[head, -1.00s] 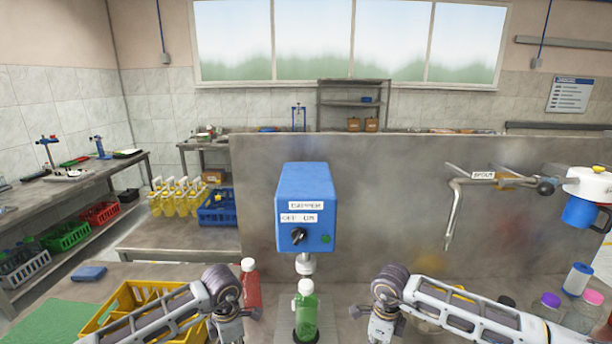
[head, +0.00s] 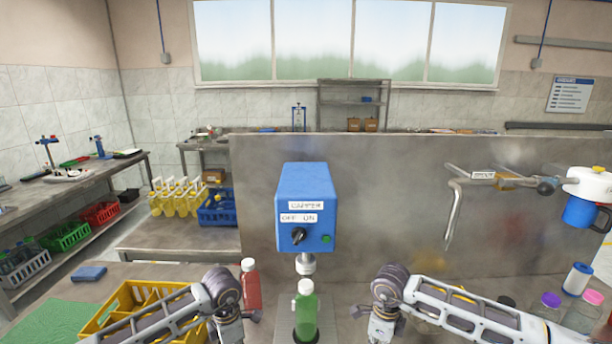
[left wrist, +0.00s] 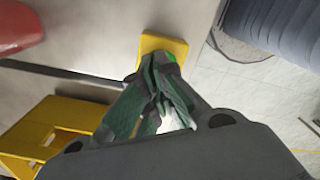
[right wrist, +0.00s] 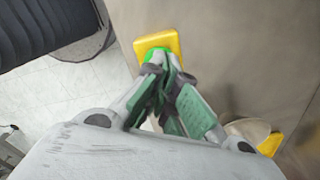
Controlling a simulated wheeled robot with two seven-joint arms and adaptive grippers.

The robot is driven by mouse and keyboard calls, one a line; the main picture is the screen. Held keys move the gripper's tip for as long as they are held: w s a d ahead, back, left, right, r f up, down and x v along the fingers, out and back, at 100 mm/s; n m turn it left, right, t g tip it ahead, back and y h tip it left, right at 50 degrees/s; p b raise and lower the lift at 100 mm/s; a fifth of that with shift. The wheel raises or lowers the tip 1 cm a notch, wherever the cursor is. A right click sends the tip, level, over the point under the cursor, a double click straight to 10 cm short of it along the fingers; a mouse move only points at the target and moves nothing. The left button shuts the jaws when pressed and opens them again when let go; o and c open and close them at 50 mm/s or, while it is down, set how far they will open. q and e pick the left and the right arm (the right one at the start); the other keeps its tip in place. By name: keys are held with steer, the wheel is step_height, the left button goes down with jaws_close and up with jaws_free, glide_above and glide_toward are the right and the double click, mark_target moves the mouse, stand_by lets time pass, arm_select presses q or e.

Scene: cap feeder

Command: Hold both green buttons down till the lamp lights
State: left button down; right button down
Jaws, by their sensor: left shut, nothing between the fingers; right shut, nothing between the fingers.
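In the left wrist view, a yellow button box (left wrist: 152,43) has a green button (left wrist: 173,56), mostly covered by my left gripper (left wrist: 158,66). That gripper is shut and empty, its tips at the button. In the right wrist view, another yellow box (right wrist: 155,40) carries a green button (right wrist: 152,54). My right gripper (right wrist: 160,62) is shut and empty, its tips at this button. I cannot tell how far either button is pressed. The blue capper (head: 305,205) has a small dark green round spot (head: 326,239), perhaps the lamp; it does not look bright.
A green bottle (head: 306,315) with a pale cap stands under the capper head (head: 305,264). A red bottle (head: 251,288) stands to its left. A yellow crate (head: 100,322) is at the front left, and several jars stand at the right. A metal panel (head: 400,190) rises behind.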

arm_select(q)
steer(key=shift+f, duration=0.5)
stand_by(0.9)
steer(key=shift+r, duration=0.15)
stand_by(0.5)
arm_select(e)
steer(key=shift+f, duration=1.25)
stand_by(2.5)
steer(key=shift+r, duration=0.15)
stand_by(0.7)
